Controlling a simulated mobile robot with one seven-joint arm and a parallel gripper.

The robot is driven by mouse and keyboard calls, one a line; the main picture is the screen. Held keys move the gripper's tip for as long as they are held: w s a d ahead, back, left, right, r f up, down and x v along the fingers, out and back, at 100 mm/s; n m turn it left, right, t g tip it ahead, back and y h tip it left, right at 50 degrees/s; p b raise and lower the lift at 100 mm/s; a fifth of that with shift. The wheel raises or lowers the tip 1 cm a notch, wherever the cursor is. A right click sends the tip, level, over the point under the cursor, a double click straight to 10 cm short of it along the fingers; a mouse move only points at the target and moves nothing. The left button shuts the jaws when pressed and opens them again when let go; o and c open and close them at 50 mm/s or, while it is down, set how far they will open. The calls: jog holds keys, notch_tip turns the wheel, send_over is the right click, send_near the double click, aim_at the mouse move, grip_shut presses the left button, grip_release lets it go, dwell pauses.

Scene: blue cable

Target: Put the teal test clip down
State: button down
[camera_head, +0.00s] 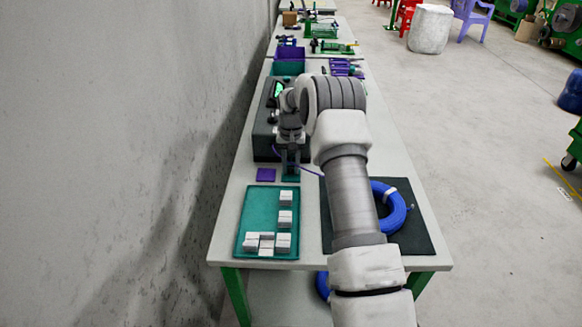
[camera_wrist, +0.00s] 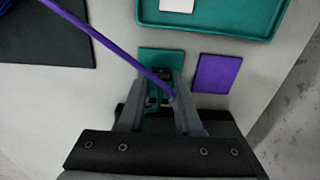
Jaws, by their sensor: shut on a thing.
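My gripper (camera_wrist: 159,78) is shut on the teal test clip (camera_wrist: 155,97), which shows only partly between the fingers in the wrist view. The gripper points down over a small teal pad (camera_wrist: 161,57). I cannot tell whether the clip touches the pad. A purple lead (camera_wrist: 105,42) crosses in front of the fingers from the upper left. In the head view my gripper (camera_head: 291,165) is just above the teal pad (camera_head: 290,178), and the clip cannot be made out there. A purple pad (camera_wrist: 217,73) lies beside the teal one.
A teal tray (camera_head: 243,222) with several white blocks lies nearer on the table (camera_head: 222,225). A blue cable coil (camera_head: 397,214) rests on a black mat (camera_head: 424,235) at right, partly behind my arm. A dark box (camera_head: 263,138) stands behind the pads, close to my gripper.

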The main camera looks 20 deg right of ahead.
jog(key=shift+f+b, duration=0.35)
jog(key=shift+f, duration=0.2)
jog(key=shift+s, duration=0.1)
